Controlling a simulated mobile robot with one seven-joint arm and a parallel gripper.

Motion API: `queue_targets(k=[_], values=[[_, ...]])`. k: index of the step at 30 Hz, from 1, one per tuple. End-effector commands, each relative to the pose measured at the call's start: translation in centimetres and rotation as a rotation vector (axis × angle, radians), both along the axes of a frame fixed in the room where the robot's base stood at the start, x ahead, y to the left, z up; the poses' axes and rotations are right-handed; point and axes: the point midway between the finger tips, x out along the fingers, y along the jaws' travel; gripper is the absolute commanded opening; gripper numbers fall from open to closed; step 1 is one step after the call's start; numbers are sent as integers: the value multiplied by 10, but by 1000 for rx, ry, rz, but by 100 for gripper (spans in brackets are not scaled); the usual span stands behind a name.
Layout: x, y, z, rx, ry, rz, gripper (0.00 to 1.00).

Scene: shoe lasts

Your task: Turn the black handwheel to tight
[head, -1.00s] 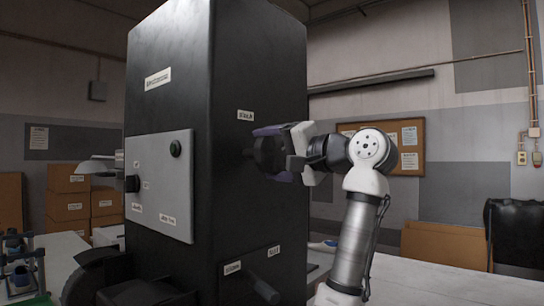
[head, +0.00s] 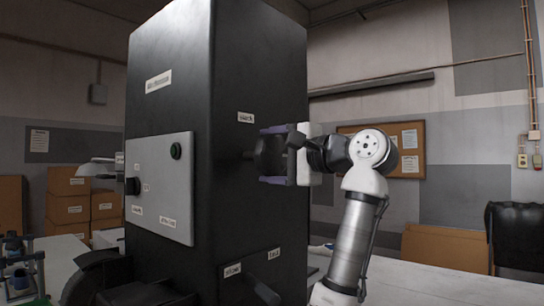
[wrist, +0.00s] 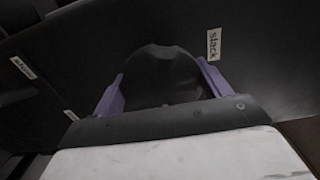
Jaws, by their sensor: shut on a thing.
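The black handwheel (head: 268,156) sticks out on a short shaft from the right side face of the tall black machine (head: 255,60). My gripper (head: 274,157) is shut on the handwheel, with one purple finger above it and one below. In the wrist view the handwheel (wrist: 162,75) fills the space between the two purple fingers, and my gripper (wrist: 163,90) faces the machine's side. A label reading "slack" (wrist: 213,44) is beside the wheel; it also shows just above it in the head view (head: 246,118). No label reading "tight" is clearly legible.
A black lever (head: 264,291) sits low on the same face, below two small labels. A white table (head: 420,285) extends to the right.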

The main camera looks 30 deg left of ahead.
Motion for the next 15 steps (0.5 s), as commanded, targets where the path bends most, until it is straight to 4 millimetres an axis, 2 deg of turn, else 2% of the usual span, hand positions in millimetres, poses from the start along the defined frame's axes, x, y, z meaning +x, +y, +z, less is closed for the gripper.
queue_targets(k=[7,8,12,15], values=[[1,-1,1,4,5,-2,53],[1,-1,1,4,5,-1,79],[1,0,0,2,3,-1,97],[0,0,0,2,3,0,98]])
